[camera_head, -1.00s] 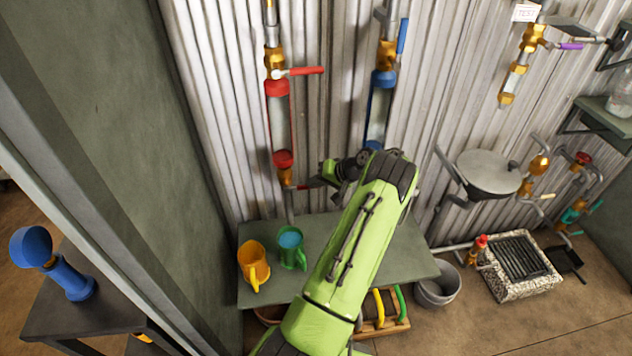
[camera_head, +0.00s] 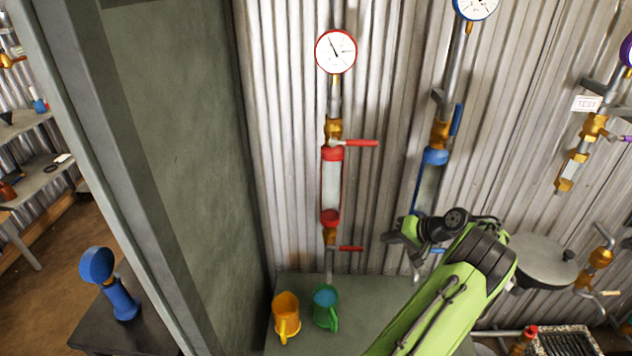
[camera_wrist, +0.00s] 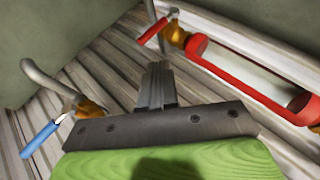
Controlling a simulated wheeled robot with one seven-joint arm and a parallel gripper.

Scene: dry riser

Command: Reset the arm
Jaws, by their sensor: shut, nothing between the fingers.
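My green arm reaches up from the lower right in the head view. My gripper (camera_head: 397,238) is at its far end, in front of the corrugated wall between the red riser and the blue riser. In the wrist view the fingers (camera_wrist: 157,85) are together and hold nothing. The red riser's sight glass (camera_head: 331,187) has a red-handled valve (camera_head: 360,143) above it and another red handle (camera_head: 350,248) below. The wrist view also shows the red-capped sight glass (camera_wrist: 255,75) and a blue handle (camera_wrist: 40,138). My arm hides part of the blue riser's lower end.
A yellow mug (camera_head: 287,317) and a green mug (camera_head: 326,306) stand on the grey table (camera_head: 345,335) below. A grey partition (camera_head: 185,150) rises at left. A round grey pan-like disc (camera_head: 540,262) is right of my arm.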

